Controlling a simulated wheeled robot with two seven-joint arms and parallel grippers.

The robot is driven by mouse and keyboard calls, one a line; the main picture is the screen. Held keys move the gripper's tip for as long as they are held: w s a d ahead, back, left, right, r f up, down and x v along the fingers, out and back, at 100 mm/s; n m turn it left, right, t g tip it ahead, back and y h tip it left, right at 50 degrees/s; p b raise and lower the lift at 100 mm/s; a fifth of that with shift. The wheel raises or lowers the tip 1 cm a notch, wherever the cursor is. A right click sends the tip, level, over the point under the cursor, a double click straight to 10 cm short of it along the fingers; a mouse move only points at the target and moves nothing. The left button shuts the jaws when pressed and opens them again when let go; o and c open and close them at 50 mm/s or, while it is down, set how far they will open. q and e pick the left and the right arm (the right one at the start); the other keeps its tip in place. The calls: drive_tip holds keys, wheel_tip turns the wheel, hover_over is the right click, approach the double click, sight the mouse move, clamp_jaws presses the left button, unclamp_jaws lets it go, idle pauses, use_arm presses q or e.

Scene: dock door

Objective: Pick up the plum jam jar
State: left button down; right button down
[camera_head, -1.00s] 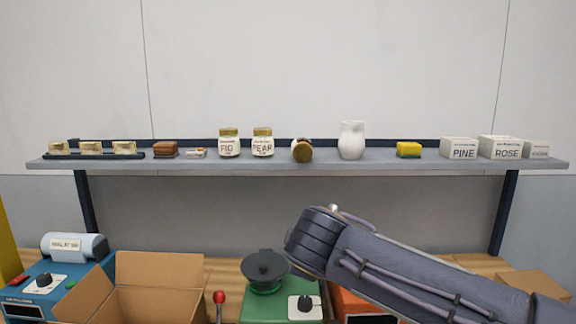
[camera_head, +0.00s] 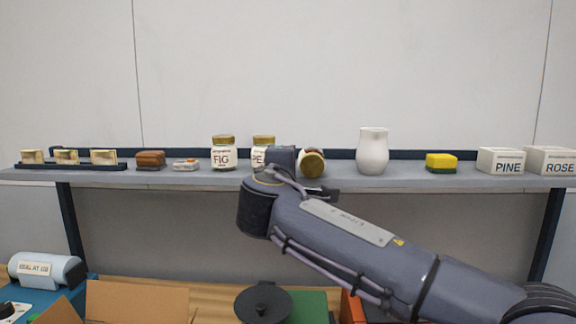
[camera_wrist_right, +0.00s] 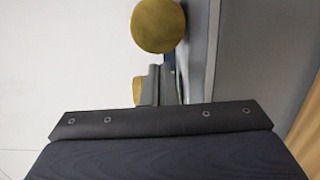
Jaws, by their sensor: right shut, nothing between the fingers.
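My left gripper is out of view.
The grey shelf (camera_head: 215,179) also holds a white vase (camera_head: 373,151), a yellow sponge (camera_head: 441,162), PINE (camera_head: 500,160) and ROSE (camera_head: 552,160) boxes, and a brown block (camera_head: 150,159). Below are an open cardboard box (camera_head: 137,301) and a dark round-topped device (camera_head: 263,303).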

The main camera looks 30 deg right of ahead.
drive_tip(key=p+x, duration=0.1)
drive_tip(key=x, duration=0.6)
drive_tip(key=shift+p, duration=0.3)
drive_tip(key=shift+s+f, duration=0.1)
